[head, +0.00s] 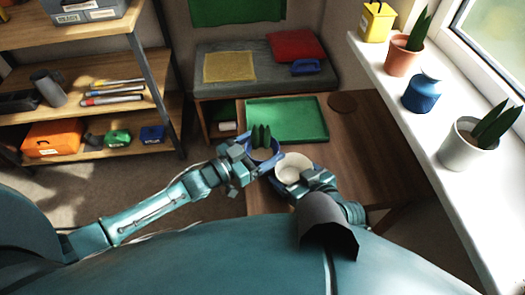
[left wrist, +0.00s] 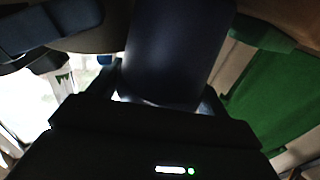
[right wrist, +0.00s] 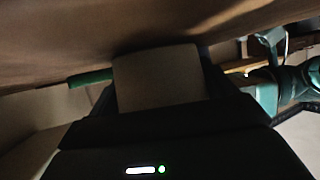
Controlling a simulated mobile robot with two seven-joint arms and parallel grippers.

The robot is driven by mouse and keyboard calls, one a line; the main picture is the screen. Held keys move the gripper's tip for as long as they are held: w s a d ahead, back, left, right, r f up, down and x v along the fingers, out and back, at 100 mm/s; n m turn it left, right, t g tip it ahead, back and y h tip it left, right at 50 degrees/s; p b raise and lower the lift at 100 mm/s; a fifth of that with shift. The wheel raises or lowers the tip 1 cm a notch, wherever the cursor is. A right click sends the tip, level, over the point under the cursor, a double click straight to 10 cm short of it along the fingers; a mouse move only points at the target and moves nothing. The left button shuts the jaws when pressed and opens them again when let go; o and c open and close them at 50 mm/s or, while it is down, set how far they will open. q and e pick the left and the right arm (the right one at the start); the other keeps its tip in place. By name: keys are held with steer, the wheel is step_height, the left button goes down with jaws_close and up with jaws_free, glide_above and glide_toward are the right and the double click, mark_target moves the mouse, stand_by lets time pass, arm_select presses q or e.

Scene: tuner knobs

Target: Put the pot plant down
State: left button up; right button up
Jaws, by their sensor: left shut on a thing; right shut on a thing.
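A pot plant with several dark green upright leaves in a dark blue pot (head: 264,153) is at the middle of the head view. My left gripper (head: 254,158) is shut on this pot, which also fills the middle of the left wrist view (left wrist: 175,50). An empty cream pot (head: 293,169) is just right of and nearer than the blue pot. My right gripper (head: 297,186) is shut on the cream pot, which also shows between the fingers in the right wrist view (right wrist: 158,75). I cannot tell whether either pot touches the table.
The white sill (head: 425,133) at right holds several pots. Shelves (head: 95,72) stand at left. The table's right part is clear.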

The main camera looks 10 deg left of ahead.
mark_target(263, 153)
arm_select(q)
step_height(263, 153, up, 11)
steer(key=shift+f, duration=5.3)
steer(key=o, duration=1)
steer(key=shift+f, duration=0.2)
steer(key=shift+c, duration=0.2)
steer(key=o, duration=0.4)
steer(key=shift+r, duration=0.1)
